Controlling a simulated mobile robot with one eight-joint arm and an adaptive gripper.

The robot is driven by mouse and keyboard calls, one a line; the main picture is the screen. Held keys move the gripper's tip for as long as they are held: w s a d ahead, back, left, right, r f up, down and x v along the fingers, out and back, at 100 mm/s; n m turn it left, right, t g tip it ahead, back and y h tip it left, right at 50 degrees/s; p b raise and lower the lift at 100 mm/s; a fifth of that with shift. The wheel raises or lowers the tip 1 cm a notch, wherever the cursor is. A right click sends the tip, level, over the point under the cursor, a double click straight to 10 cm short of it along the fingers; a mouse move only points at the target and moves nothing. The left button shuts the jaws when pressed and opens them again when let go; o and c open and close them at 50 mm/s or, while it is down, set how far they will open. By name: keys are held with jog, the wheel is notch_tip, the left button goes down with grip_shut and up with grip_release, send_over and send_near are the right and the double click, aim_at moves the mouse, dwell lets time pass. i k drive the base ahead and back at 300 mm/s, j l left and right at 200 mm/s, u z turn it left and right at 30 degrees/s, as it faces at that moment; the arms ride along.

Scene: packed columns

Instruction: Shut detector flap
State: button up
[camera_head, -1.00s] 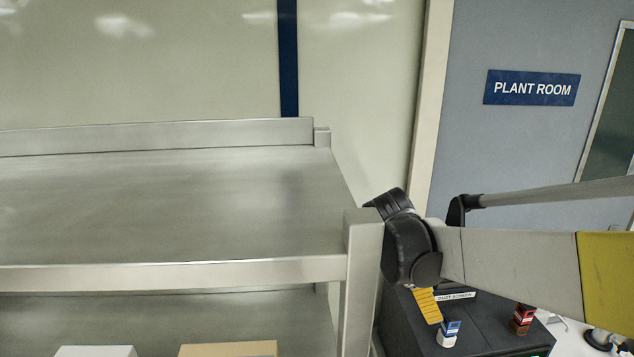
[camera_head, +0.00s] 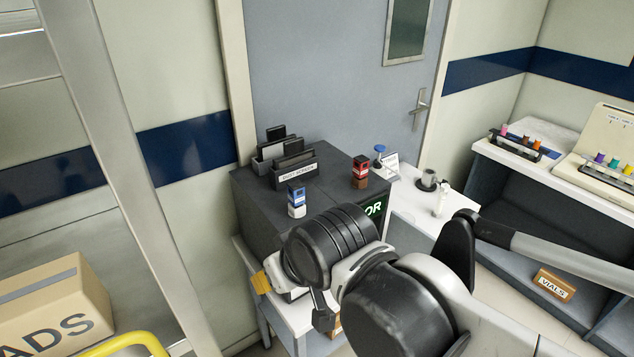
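The detector appears to be the dark grey cabinet (camera_head: 330,165) at mid-picture, with a lit green sign ending in "OR" (camera_head: 374,209) on its front. My arm covers most of that front, so I cannot make out the flap or whether it is open. My gripper (camera_head: 262,283) is mostly hidden behind my own arm's black joint.
A black labelled holder (camera_head: 296,168), a blue-and-white bottle (camera_head: 296,201) and a red bottle (camera_head: 360,171) stand on the cabinet. A white counter (camera_head: 408,203) with a cup adjoins it. At right are a vial bench (camera_head: 590,187) and bin; at left, a metal rack post (camera_head: 110,130) and carton (camera_head: 55,305).

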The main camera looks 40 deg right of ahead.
aim_at(406, 236)
jog(key=l+u, duration=0.2)
jog(key=l, duration=0.25)
jog(key=l+u, duration=0.15)
jog(key=l, duration=0.3)
jog(key=l+u, duration=0.2)
jog(key=l, duration=0.25)
jog(key=k+l+u, duration=0.2)
jog(key=l, duration=0.25)
jog(key=l+u, duration=0.2)
jog(key=l, duration=0.25)
jog(key=k+l+u, duration=0.15)
jog(key=l, duration=0.25)
jog(key=k+l+u, duration=0.2)
jog(key=l, duration=0.2)
jog(key=k+l+u, duration=0.2)
jog(key=l, duration=0.2)
jog(key=k+l+u, duration=0.3)
jog(key=k, duration=0.25)
